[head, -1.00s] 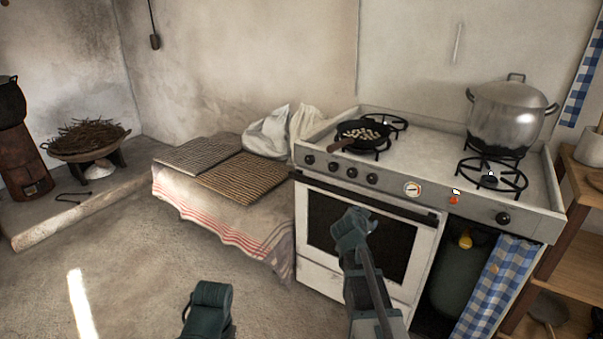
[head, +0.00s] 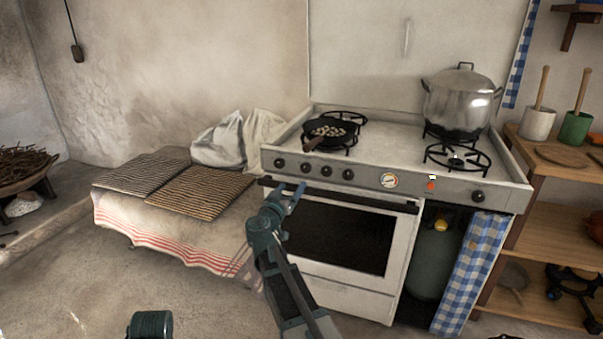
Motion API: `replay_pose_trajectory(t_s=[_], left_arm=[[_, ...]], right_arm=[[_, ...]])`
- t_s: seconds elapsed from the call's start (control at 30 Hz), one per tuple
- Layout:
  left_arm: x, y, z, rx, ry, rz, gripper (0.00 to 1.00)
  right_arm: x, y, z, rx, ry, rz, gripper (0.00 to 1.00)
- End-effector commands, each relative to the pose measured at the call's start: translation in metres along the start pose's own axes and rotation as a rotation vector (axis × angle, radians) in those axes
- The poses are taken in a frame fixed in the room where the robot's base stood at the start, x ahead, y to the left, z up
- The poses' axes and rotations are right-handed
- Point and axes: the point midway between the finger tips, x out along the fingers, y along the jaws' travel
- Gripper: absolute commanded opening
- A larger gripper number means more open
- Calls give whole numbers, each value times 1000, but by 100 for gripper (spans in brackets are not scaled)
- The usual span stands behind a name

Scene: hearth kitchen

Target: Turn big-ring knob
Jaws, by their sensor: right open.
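The white stove (head: 395,140) has a front panel with several dark knobs (head: 326,171) in a row at its left end. A single dark knob (head: 478,196) sits apart at the right end, below a wide, empty burner ring (head: 457,157). None of the knobs is touched. My right gripper (head: 290,196) is open and empty, in front of the oven door's upper left, below the left knobs. Part of my left arm shows at the bottom edge; its gripper is out of view.
A black pan (head: 330,132) with pale pieces sits on a left burner, its handle toward the front. A big steel pot (head: 460,100) stands at the back right. The oven handle (head: 340,194) runs below the knobs. A wooden shelf (head: 550,238) stands right.

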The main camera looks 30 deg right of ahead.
Motion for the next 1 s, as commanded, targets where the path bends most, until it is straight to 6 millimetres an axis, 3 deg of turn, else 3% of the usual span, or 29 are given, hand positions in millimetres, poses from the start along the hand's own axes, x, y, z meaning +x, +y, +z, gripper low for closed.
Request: replay_pose_trajectory(t_s=[0.2,0.5,0.7,1.0], left_arm=[[0,0,0,0,0,0,61],[0,0,0,0,0,0,61],[0,0,0,0,0,0,61],[0,0,0,0,0,0,61]], right_arm=[[50,-2,0,1,-2,3,78],[99,-1,0,1,-2,2,78],[113,0,0,1,-1,0,78],[116,0,0,1,-1,0,78]])
